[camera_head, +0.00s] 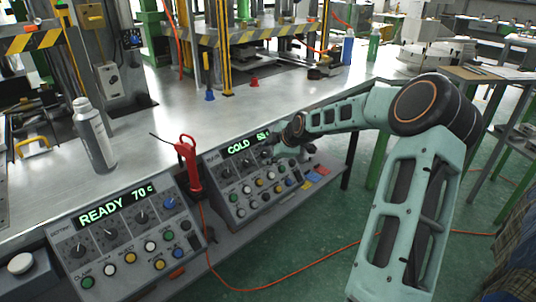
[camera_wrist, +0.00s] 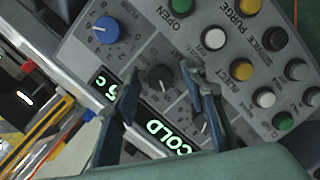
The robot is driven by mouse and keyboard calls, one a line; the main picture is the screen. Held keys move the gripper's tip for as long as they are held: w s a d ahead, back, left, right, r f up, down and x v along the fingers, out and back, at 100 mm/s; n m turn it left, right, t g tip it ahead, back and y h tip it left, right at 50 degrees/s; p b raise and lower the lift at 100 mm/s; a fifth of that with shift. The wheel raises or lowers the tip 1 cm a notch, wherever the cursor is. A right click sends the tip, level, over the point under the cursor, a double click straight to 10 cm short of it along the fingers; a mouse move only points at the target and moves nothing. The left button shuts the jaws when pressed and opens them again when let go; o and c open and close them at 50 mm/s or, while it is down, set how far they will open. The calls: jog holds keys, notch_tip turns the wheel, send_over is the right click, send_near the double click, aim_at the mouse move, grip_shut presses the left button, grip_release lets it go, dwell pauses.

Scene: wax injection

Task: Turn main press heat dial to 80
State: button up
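Two grey control panels stand along the bench front. The left panel (camera_head: 128,262) reads READY 70 c and has several black dials (camera_head: 109,235) and a blue dial (camera_head: 168,203). The right panel (camera_head: 213,163) reads COLD, its number partly covered. My gripper (camera_head: 281,146) is at the right panel's upper right corner. In the wrist view my gripper (camera_wrist: 158,74) is open, its fingers on either side of a black dial (camera_wrist: 160,79); contact cannot be told. A blue dial (camera_wrist: 97,30) is beyond the left finger. Which dial is the main press heat dial is not readable.
A red tool (camera_head: 189,165) with an orange cable stands between the panels. A grey bottle (camera_head: 95,135) stands on the metal bench (camera_head: 180,115). Colored push buttons (camera_wrist: 239,70) crowd the panel beside my right finger. The floor (camera_head: 290,250) in front is mostly clear.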

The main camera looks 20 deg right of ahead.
grip_shut()
dwell(0.3)
